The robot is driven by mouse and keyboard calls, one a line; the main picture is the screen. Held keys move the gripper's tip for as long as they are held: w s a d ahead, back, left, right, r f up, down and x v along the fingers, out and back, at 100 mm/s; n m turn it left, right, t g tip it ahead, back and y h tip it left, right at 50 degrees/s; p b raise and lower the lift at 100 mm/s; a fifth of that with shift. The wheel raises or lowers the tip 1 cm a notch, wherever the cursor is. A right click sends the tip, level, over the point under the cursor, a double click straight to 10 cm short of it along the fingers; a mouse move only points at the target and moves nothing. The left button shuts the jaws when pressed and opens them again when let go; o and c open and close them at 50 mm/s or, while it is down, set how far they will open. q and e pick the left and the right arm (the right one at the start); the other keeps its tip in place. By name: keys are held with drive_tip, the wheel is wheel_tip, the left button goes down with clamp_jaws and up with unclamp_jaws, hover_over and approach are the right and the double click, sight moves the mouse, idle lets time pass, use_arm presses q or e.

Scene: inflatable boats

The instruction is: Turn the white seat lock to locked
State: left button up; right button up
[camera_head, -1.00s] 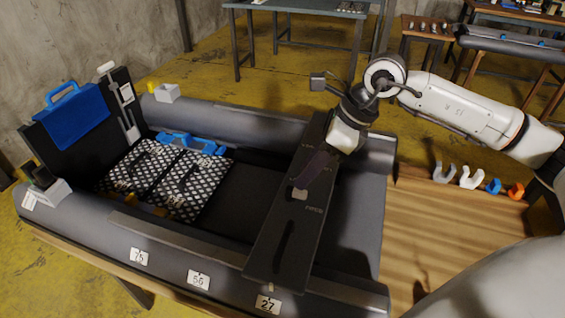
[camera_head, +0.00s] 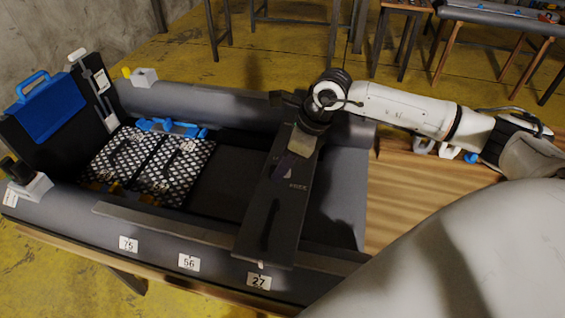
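The dark seat board (camera_head: 262,215) lies across the grey inflatable boat (camera_head: 335,260). White lettering on it beside my gripper seems to read FREE. My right gripper (camera_head: 286,168) points down onto the board just above this lettering, its dark fingers low over the surface. The white seat lock is hidden at or behind these fingers, so its setting and any grip on it cannot be seen. My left gripper is not in view.
A blue case (camera_head: 45,108) stands at the boat's left end. A checkered floor panel (camera_head: 150,165) lies inside the boat. White and blue clips (camera_head: 437,148) sit on the wooden table (camera_head: 405,195), partly behind my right arm.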

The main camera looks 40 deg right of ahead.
clamp_jaws()
